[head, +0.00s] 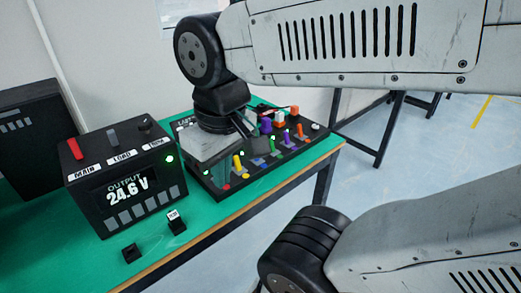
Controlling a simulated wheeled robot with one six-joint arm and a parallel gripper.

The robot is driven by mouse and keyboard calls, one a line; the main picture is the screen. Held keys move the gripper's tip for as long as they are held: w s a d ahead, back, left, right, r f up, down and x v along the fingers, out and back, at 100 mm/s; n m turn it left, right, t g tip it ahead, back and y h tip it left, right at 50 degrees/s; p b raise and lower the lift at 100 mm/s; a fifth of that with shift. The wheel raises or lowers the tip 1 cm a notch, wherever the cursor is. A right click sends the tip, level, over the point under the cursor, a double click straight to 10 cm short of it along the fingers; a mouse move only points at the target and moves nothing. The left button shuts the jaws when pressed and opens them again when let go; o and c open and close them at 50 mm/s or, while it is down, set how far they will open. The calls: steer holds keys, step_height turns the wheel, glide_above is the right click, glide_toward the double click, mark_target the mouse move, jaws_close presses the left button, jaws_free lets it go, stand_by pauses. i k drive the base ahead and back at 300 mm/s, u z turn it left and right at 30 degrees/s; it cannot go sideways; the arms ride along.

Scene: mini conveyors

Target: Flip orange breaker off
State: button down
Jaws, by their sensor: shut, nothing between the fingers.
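A black breaker panel (268,177) lies on the green bench, with several coloured levers on it. An orange lever (301,131) stands on its right part, beside a purple lever (286,139). Another orange-red piece (294,109) shows at the panel's back right. My gripper (250,138) is over the back middle of the panel, left of the orange lever and apart from it in the picture. It is shut with nothing held. My gripper and wrist hide the panel's back left part, and its fingertips are hard to make out.

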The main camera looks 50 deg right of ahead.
mark_target(298, 126)
steer(key=z, duration=1.55)
